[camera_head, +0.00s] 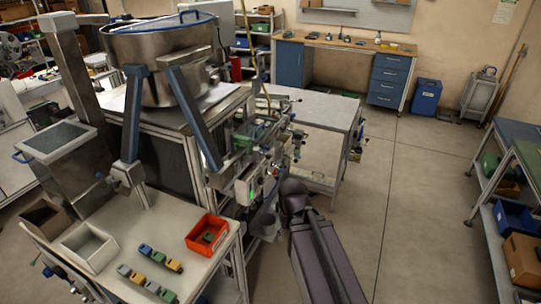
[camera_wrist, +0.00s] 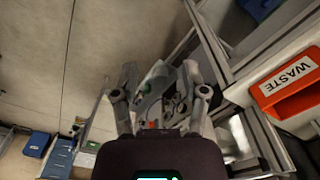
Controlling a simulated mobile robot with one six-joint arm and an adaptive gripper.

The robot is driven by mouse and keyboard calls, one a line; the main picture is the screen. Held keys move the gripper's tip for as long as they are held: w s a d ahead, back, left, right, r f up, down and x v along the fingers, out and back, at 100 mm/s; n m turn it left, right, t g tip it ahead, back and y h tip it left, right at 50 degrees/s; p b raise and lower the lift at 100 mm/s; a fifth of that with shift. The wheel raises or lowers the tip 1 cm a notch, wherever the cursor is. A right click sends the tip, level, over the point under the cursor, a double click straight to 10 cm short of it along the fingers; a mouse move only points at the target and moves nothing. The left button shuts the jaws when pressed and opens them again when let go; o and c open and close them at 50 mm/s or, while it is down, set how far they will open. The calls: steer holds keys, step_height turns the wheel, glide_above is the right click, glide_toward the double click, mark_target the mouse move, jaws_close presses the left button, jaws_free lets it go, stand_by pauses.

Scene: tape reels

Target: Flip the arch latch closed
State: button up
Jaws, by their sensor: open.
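My gripper (camera_wrist: 160,70) is open in the wrist view, its two grey fingers spread on either side of a cluster of machine parts. A pale grey-green part (camera_wrist: 154,78) shows between the fingers; contact cannot be told. I cannot make out for certain which part is the arch latch, or its position. In the head view, my dark arm reaches up from the bottom to the side of the machine's crowded assembly (camera_head: 250,165). The fingers cannot be told apart from the machine there.
A red waste bin (camera_wrist: 290,82) stands close on the right in the wrist view. In the head view, the red bin (camera_head: 196,241) sits on a white table (camera_head: 185,215) beside several coloured blocks (camera_head: 150,285). Open floor (camera_head: 420,220) lies right of my arm.

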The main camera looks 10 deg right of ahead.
steer(key=shift+o, duration=0.8)
steer(key=shift+a, duration=0.2)
steer(key=t+y+b, duration=0.9)
steer(key=t+y, duration=0.2)
steer(key=y, duration=0.4)
glide_toward(268, 157)
steer(key=s+d, duration=0.1)
steer(key=d, duration=0.3)
steer(key=shift+a, duration=0.25)
steer(key=shift+a, duration=0.15)
steer(key=shift+f+x, duration=0.2)
steer(key=shift+x, duration=3.15)
steer(key=shift+f+x, duration=0.15)
steer(key=shift+x, duration=3.25)
